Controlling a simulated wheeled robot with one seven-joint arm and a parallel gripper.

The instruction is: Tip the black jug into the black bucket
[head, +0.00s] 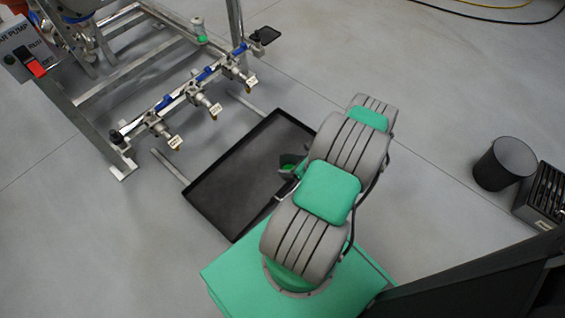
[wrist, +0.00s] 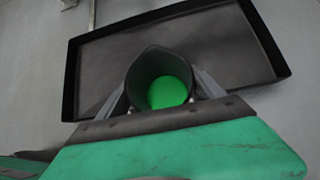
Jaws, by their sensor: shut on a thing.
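The black jug (wrist: 146,63) is in my gripper (wrist: 165,98), with a finger on each side of it. Its open mouth faces the wrist camera, and bright green liquid (wrist: 167,92) shows inside. In the head view the jug (head: 290,159) is small and partly hidden by my arm, over the black tray. The black bucket (head: 504,163) stands upright on the floor at the right of the head view, well apart from the jug. The bucket's inside looks dark, and I cannot tell what it holds.
A black tray (head: 225,187) lies on the floor below the jug. A metal pipe frame with valves (head: 207,103) stands behind it at the left. A dark crate (head: 545,190) is beside the bucket. Floor between tray and bucket is clear apart from my arm. Cables (head: 490,12) lie at the back.

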